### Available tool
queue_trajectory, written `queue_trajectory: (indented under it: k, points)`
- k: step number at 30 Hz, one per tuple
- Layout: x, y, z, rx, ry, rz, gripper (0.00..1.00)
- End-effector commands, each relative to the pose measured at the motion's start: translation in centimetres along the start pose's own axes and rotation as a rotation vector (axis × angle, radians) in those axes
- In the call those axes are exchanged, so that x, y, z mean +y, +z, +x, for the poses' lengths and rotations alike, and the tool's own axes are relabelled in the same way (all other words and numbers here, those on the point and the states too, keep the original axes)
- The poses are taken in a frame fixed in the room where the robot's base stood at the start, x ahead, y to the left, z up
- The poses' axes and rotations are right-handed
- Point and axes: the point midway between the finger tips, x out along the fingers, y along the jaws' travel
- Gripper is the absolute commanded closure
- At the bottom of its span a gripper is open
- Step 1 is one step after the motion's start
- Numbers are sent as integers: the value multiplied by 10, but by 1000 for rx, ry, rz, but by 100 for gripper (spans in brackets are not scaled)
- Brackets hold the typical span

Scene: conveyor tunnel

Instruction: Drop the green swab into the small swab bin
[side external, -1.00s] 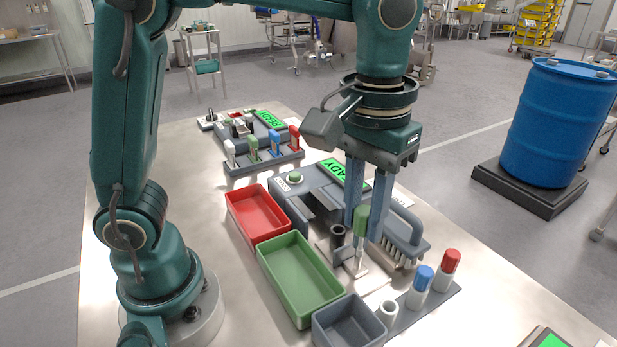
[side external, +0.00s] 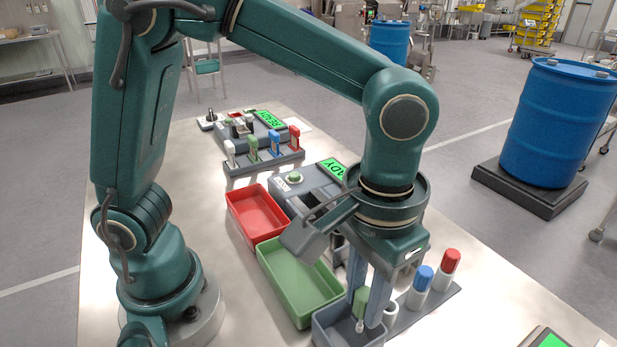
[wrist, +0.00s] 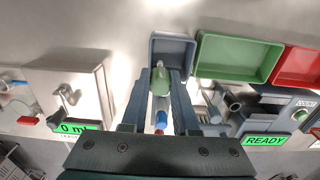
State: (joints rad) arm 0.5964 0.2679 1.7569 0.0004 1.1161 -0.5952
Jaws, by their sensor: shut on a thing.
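My gripper (side external: 366,303) is shut on the green swab (side external: 360,301), whose green handle sits between the two fingers. The swab hangs roughly upright with its white tip down, over the small grey swab bin (side external: 322,333). I cannot tell whether the tip is below the rim. In the wrist view, the swab (wrist: 160,80) is between the fingertips (wrist: 161,82), in front of the grey bin (wrist: 188,42). The fingers hide part of the bin in the side view.
A green tray (side external: 300,318) adjoins the bin, and a red tray (side external: 256,215) is beyond it.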

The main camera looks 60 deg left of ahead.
Motion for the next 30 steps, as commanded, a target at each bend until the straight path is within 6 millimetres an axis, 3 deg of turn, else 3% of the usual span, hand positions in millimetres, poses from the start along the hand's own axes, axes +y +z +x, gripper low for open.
queue_trajectory:
  k: [11, 12, 14, 24, 30]
  points:
    - [0, 0, 5, 0, 0, 0, 100]
    - [0, 0, 5, 0, 0, 0, 61]
    - [0, 0, 5, 0, 0, 0, 38]
    - [0, 0, 3, 1, 1, 0, 37]
    - [1, -1, -20, 5, 4, 0, 37]
